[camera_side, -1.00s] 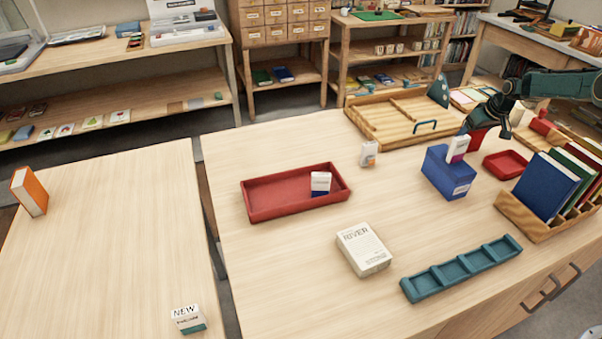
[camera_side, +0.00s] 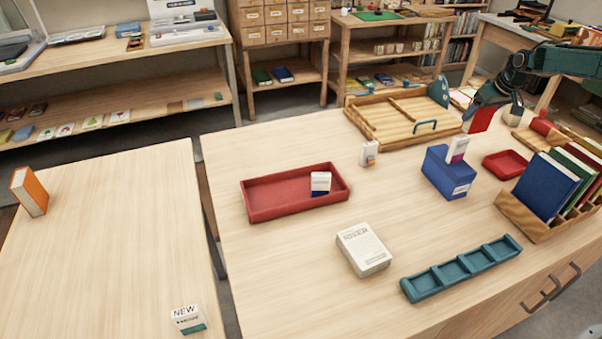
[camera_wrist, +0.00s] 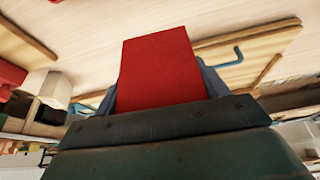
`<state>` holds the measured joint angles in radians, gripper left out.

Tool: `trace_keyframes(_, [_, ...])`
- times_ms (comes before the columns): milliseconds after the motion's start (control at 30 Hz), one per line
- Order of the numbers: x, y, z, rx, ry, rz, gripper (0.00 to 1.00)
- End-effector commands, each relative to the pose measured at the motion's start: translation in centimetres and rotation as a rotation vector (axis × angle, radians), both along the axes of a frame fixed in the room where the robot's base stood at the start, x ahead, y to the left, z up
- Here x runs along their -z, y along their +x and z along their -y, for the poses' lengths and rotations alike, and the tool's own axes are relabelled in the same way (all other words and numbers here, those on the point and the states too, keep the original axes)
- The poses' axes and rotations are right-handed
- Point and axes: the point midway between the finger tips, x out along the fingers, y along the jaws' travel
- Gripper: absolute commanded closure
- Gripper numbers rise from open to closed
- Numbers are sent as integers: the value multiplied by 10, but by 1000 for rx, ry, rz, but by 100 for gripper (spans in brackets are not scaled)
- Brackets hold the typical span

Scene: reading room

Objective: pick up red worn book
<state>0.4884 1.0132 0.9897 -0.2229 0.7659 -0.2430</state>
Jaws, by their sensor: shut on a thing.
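The red book (camera_side: 481,119) is a plain red cover held in my gripper (camera_side: 490,101), above the back right of the table. In the wrist view the red book (camera_wrist: 158,68) fills the middle, standing out from between the jaws. My gripper (camera_wrist: 160,104) is shut on it. The fingers are partly hidden behind the book and the gripper body. Wear on the cover is too small to tell.
A wooden tray (camera_side: 367,127) with a blue handle lies left of my gripper. A blue box (camera_side: 440,177), a small red tray (camera_side: 503,165) and a rack with upright books (camera_side: 530,219) stand nearer.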

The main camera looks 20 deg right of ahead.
Motion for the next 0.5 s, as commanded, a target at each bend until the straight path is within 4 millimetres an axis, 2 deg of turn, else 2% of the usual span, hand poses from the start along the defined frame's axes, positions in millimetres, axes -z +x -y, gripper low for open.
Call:
trace_keyframes(33, [-14,1,1,0,-4,6,55])
trace_keyframes(200, [-52,1,1,0,-4,6,55])
trace_keyframes(500, [-106,1,1,1,-2,5,55])
